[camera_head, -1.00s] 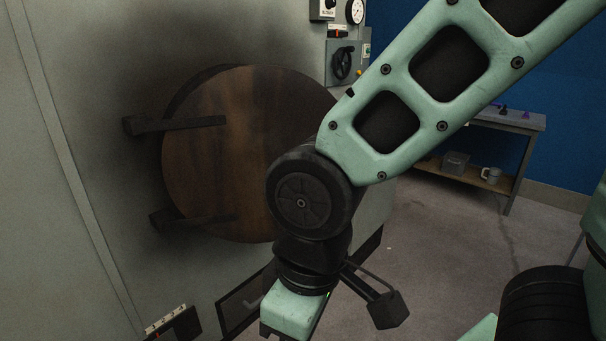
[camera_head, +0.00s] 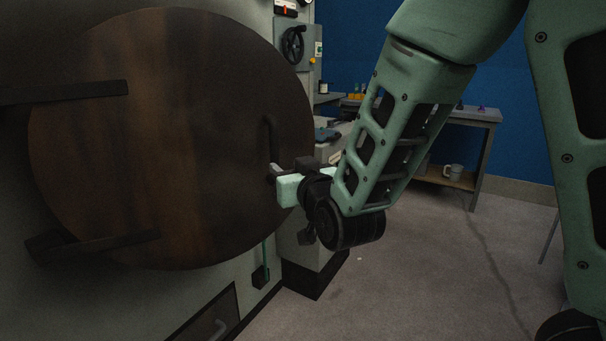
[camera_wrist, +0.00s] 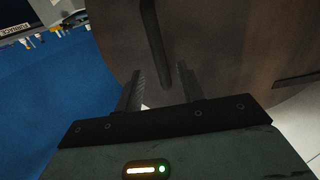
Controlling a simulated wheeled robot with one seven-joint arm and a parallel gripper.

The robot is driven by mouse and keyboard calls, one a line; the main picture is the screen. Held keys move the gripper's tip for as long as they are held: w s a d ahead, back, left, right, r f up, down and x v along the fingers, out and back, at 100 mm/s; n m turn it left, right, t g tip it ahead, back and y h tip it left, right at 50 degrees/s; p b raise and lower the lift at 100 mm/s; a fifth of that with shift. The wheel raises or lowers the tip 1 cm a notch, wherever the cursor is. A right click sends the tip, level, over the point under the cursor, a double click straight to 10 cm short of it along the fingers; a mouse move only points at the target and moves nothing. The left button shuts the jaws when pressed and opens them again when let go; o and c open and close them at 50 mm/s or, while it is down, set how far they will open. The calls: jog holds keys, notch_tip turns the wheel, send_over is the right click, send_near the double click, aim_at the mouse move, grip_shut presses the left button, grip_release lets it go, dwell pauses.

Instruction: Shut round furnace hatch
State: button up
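The round furnace hatch (camera_head: 165,140) is a large brown, rust-streaked disc at the left in the head view, with dark hinge straps on its left side. It also fills the top right of the wrist view (camera_wrist: 225,45). A dark bar handle (camera_head: 268,138) stands near its right edge. My gripper (camera_head: 275,172) is at that edge by the handle's lower end. In the wrist view my gripper (camera_wrist: 160,70) is open, and the handle (camera_wrist: 152,40) reaches down between its two fingers, with space on both sides. Whether the hatch sits flush is hidden.
A grey panel with a black handwheel (camera_head: 293,44) is on the furnace right of the hatch. A workbench (camera_head: 470,116) with a mug stands against the blue wall at the back. The concrete floor (camera_head: 420,260) at the right is clear.

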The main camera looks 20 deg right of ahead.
aim_at(276, 156)
jog(key=w+p, duration=0.1)
jog(key=w, duration=0.6)
jog(key=shift+w+r, duration=0.15)
jog(key=shift+w, duration=0.4)
jog(key=c, duration=0.3)
grip_shut()
